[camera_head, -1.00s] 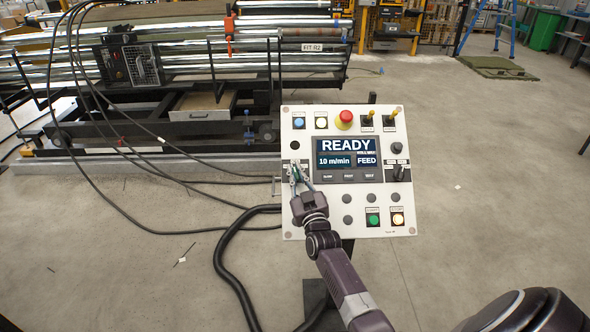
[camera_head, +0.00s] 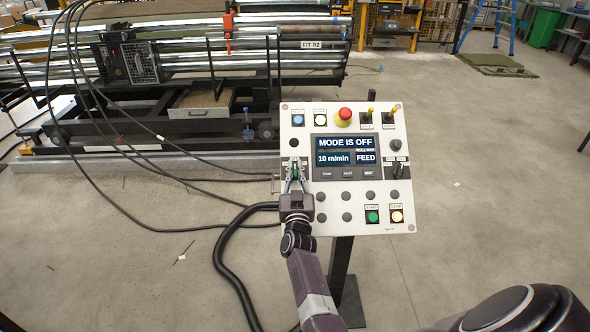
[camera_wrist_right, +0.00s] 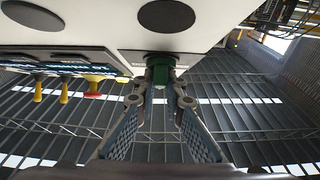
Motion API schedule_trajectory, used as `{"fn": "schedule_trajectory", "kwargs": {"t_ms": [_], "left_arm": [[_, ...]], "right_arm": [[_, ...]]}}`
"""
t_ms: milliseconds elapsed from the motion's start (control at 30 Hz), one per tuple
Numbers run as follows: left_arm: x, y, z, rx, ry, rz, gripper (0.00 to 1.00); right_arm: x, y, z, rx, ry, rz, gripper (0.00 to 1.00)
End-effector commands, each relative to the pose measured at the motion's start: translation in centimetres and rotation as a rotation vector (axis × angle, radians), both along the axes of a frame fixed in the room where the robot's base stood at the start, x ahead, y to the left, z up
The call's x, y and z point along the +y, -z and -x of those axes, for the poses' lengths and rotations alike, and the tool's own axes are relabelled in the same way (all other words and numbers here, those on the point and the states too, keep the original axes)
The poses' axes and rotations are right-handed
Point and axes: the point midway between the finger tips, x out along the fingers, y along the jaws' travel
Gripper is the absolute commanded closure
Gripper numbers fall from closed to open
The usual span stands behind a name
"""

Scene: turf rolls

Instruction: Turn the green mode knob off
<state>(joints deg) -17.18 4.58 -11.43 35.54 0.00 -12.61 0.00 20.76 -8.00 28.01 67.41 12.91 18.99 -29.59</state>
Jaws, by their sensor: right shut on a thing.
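The green mode knob (camera_wrist_right: 160,68) is on the left side of the white control panel (camera_head: 408,212). In the head view my right gripper (camera_head: 295,172) covers most of it. In the right wrist view the fingertips are closed around the knob, one on each side. The panel's screen (camera_head: 346,150) reads "MODE IS OFF", with "10 m/min" and "FEED" below. My left gripper is not in view.
The panel holds a red emergency button (camera_head: 344,116), a green button (camera_head: 373,218), a lit button (camera_head: 397,217) and several black knobs. It stands on a dark post (camera_head: 340,265). Behind is a machine with metal rollers (camera_head: 180,50). Black cables lie on the floor at left.

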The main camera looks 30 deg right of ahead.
Motion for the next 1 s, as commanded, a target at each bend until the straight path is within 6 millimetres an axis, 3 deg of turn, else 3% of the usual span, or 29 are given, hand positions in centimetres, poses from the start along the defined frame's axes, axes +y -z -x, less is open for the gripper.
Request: {"fn": "schedule_trajectory", "kwargs": {"t_ms": [33, 67, 233, 633, 1000], "left_arm": [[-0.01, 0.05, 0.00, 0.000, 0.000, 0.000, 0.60], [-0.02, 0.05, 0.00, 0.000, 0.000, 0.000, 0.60], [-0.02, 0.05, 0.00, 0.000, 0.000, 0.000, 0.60], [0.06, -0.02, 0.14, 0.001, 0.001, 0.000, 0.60], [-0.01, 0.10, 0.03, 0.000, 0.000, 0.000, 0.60]], "right_arm": [[0.19, 1.11, 0.16, 0.019, -0.004, -0.010, 1.00], [0.19, 1.12, 0.16, 0.018, -0.004, -0.010, 0.89], [0.16, 1.09, 0.15, 0.017, -0.004, -0.010, 0.72], [-0.10, 0.35, 0.11, 0.017, -0.024, 0.017, 0.72], [-0.11, 0.22, 0.06, 0.095, -0.202, 0.152, 0.72]]}}
